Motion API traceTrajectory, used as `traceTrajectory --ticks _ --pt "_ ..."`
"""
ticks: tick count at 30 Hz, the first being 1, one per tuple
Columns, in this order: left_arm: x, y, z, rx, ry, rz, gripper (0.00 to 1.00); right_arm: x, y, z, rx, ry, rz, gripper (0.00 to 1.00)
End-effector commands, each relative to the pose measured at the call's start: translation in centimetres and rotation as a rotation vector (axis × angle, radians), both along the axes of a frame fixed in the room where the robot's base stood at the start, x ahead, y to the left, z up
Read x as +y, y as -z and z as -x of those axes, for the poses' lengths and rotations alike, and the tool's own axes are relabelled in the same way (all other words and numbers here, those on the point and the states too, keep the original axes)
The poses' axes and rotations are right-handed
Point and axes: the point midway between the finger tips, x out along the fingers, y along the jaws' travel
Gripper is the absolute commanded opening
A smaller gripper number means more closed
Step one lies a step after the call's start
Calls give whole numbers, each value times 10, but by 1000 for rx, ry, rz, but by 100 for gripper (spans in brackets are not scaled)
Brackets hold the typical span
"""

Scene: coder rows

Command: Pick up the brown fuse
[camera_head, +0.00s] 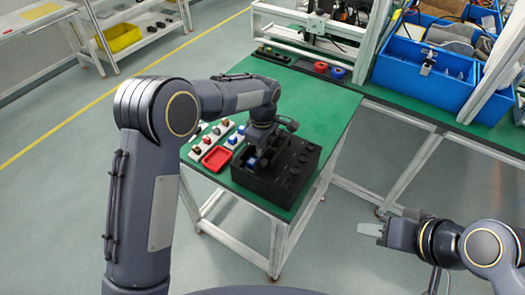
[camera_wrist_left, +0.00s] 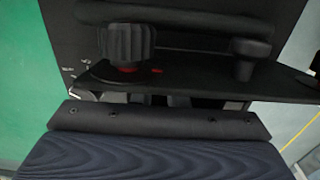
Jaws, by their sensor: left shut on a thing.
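My left gripper (camera_head: 257,152) reaches down over a black block with round holes (camera_head: 296,162) on the green table. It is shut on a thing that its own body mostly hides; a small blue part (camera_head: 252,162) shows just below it. I cannot tell what the held thing is. Small brownish pieces (camera_head: 207,140) stand in a white strip left of the block; which one is the brown fuse is too small to tell. The left wrist view shows a dark ribbed knob (camera_wrist_left: 128,44) on a black surface, with the fingertips hidden. My right gripper (camera_head: 369,229) is empty, off the table.
A red tray (camera_head: 217,158) lies beside the block's left side. Another white strip with blue pieces (camera_head: 236,136) is close by. Blue bins (camera_head: 425,78) stand on the back right table. Bare green tabletop (camera_head: 322,110) lies behind the block.

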Motion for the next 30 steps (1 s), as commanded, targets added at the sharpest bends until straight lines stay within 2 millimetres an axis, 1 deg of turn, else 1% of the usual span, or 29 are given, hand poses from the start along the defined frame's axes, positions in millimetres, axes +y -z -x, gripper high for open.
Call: traceTrajectory --ticks 7,10,14,18,21,24,30 --pt "0 -1 -1 -2 0 1 0 0 0 0 0 0 0 36" --pt "0 -8 -1 -5 -1 2 0 0 2 0 0 0 0 36" --pt "-1 -29 -1 -6 -1 3 0 0 6 0 0 0 0 36" --pt "0 -59 -1 -6 -1 3 0 0 9 0 0 0 0 36" --pt "-1 -77 -1 -4 0 2 0 0 11 0 0 0 0 36" --pt "0 -91 -1 -2 -1 2 0 0 11 0 0 0 0 36" --pt "0 -109 0 2 -1 1 0 0 4 0 0 0 0 36"
